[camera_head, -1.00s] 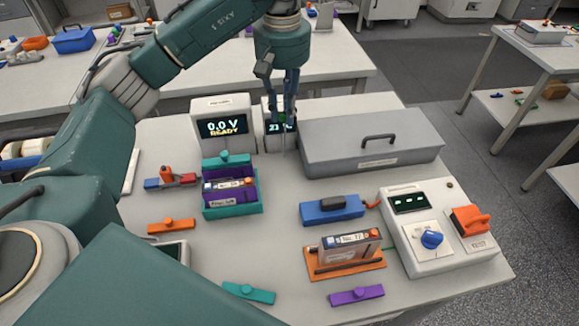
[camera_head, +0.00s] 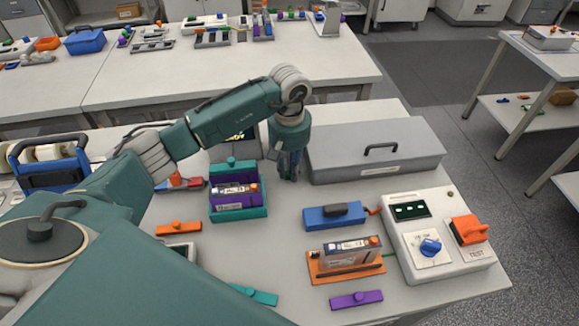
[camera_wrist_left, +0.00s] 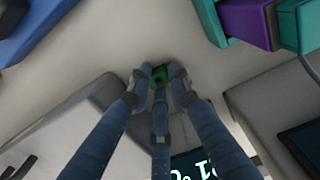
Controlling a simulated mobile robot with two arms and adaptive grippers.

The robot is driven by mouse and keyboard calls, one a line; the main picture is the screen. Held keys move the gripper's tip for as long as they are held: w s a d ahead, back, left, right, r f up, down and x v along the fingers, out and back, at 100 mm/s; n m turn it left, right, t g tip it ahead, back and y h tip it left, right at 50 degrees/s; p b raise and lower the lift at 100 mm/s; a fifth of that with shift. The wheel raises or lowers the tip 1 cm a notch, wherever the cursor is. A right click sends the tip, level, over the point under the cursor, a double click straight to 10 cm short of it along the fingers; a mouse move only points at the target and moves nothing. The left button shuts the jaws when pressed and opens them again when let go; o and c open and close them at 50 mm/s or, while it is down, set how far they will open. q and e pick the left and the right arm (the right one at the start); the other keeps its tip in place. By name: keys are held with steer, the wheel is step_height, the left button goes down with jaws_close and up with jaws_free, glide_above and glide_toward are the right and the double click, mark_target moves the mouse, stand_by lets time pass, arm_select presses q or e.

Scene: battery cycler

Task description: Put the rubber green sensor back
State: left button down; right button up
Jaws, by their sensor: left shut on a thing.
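My left gripper (camera_head: 288,176) points down at the table between the teal and purple battery holder and the long grey box. In the left wrist view its fingers (camera_wrist_left: 158,80) are closed around a small green object (camera_wrist_left: 163,74), which looks like the rubber green sensor. The fingers hide much of it. I cannot tell whether it touches the table. In the head view the hand hides the sensor. My right gripper is not in view.
The teal holder (camera_head: 250,212) stands left of the hand, and the grey box (camera_head: 345,165) stands close on its right. A blue block (camera_head: 316,216), an orange battery stand (camera_head: 330,273) and a white tester (camera_head: 455,258) are nearer the front right. Displays stand behind the hand.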

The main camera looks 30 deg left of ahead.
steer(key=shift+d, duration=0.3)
arm_select(q)
steer(key=shift+f, duration=0.15)
steer(key=c, duration=1.6)
jaws_free()
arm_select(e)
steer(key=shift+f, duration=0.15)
